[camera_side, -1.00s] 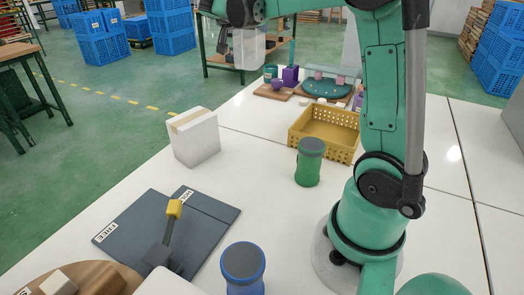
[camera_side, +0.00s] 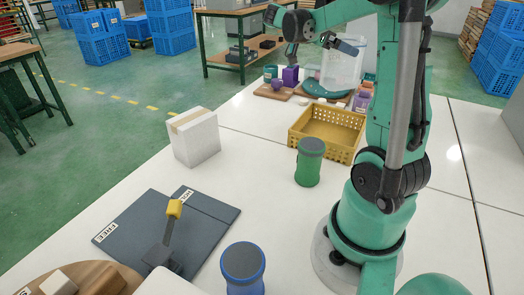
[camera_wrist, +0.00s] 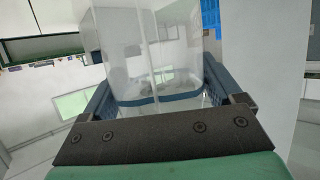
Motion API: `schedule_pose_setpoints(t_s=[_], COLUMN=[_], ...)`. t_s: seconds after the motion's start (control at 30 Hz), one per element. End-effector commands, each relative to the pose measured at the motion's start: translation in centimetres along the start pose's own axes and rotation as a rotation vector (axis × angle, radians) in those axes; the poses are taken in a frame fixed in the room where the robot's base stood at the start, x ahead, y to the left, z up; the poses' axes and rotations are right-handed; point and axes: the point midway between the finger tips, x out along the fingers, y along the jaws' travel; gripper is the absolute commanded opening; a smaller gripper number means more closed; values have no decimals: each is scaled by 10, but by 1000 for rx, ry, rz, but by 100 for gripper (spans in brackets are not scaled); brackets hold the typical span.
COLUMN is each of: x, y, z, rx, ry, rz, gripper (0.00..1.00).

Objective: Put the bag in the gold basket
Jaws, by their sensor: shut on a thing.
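The bag (camera_side: 341,70) is clear and see-through. It hangs from my gripper (camera_side: 345,46) at the back of the table, in front of the tray items and above table height. In the wrist view the bag (camera_wrist: 150,45) fills the space between the two dark blue fingers of my gripper (camera_wrist: 158,95), which is shut on it. The gold basket (camera_side: 318,146) stands on the white table, nearer the side camera than the bag. It has a perforated wall and its visible inside looks empty. The bag is apart from the basket, behind it and slightly to the right.
Behind the basket are boards with a teal plate and purple items (camera_side: 290,76).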

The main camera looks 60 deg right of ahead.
Motion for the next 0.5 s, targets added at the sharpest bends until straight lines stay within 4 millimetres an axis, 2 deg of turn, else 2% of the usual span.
schedule_pose_setpoints(t_s=[0.3, 0.5], x=[30, 42], y=[-1, -1], z=[73, 103], rx=[-2, -2], ry=[0, 0], rz=[-3, -3], gripper=[36, 36])
